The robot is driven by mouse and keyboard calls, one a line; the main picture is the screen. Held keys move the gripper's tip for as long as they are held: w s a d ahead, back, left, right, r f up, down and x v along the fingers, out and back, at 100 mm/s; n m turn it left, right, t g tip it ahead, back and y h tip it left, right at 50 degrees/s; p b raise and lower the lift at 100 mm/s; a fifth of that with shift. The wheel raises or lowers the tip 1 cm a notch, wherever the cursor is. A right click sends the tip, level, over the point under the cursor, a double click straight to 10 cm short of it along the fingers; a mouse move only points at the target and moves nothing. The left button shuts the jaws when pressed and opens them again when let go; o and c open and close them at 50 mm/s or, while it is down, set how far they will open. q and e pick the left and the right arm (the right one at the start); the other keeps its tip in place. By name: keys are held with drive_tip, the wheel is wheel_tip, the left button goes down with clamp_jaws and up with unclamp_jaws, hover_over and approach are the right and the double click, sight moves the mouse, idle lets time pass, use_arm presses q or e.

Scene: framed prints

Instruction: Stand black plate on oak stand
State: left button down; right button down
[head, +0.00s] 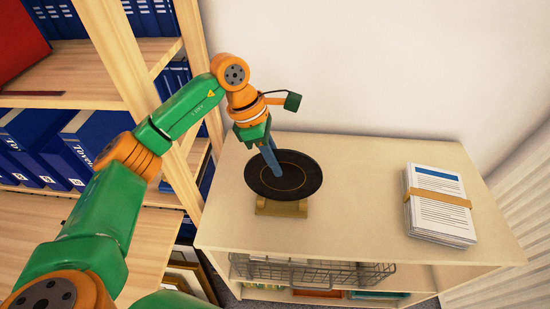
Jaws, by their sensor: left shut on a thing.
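The black plate (300,184) is a round dark disc with a thin gold ring. It is over the oak stand (282,208) on top of the pale cabinet, and its lower edge overlaps the stand in the head view. I cannot tell whether the plate rests in the stand or is just above it. My left gripper (272,165) reaches down from above and is shut on the plate, its fingers in front of the plate's upper middle. The plate hides the back of the stand. My right gripper is not in view.
The cabinet top (355,165) is clear around the stand. A banded stack of papers (437,205) lies at the right. A wire basket (315,271) sits on the shelf below. A wooden shelf with blue binders (95,145) stands at the left, close to my left arm.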

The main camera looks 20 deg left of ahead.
sight(278, 150)
use_arm(q)
drive_tip(key=shift+f, duration=0.1)
drive_tip(key=c, duration=0.8)
unclamp_jaws()
drive_tip(key=shift+o, duration=0.2)
wheel_tip(278, 150, up, 6)
drive_tip(key=p, duration=0.5)
